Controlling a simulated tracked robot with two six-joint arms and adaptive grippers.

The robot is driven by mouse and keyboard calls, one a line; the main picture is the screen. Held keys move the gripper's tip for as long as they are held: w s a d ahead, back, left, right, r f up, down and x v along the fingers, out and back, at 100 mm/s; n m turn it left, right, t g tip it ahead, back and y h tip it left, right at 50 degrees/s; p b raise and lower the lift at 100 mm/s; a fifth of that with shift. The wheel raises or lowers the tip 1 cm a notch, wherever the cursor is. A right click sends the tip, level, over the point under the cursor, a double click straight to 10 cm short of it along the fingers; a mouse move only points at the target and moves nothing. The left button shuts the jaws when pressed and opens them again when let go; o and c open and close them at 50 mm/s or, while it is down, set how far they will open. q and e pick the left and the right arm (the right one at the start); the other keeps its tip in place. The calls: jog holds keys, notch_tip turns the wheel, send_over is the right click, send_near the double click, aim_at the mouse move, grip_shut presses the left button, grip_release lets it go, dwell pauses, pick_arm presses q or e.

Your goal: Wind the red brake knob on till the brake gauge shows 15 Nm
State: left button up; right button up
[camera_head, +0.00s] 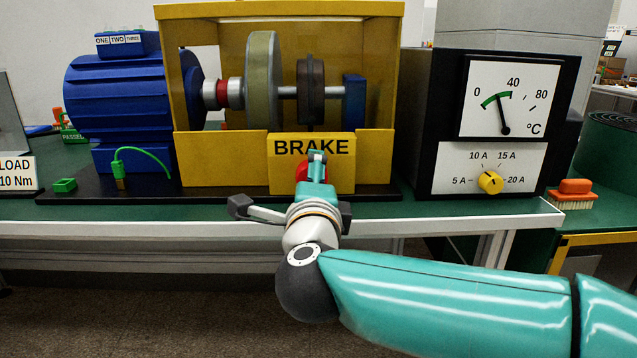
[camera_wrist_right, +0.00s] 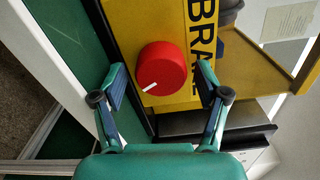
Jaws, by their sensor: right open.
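The red brake knob (camera_wrist_right: 162,66) sits on the front of the yellow brake panel (camera_wrist_right: 120,12). Its white mark points to the lower left in the right wrist view. In the head view only a bit of the red knob (camera_head: 301,171) shows beside my gripper, below the word BRAKE. My right gripper (camera_wrist_right: 161,80) is open, with one finger on each side of the knob and a gap at both sides. In the head view my right gripper (camera_head: 317,172) is in front of the panel. No brake gauge reading in Nm can be made out. My left gripper is out of view.
A sign (camera_head: 17,173) reading LOAD 10 Nm stands at the left edge. A blue motor (camera_head: 115,98) and a yellow frame (camera_head: 385,90) with shaft and discs stand on the bench. A black box with a temperature dial (camera_head: 503,97) and yellow current knob (camera_head: 490,182) stands right.

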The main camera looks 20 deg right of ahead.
jog(key=shift+a+f, duration=0.1)
jog(key=shift+a, duration=0.05)
jog(key=shift+s+a, duration=0.2)
jog(key=shift+s, duration=0.3)
jog(key=v, duration=1.1)
jog(key=shift+d, duration=0.15)
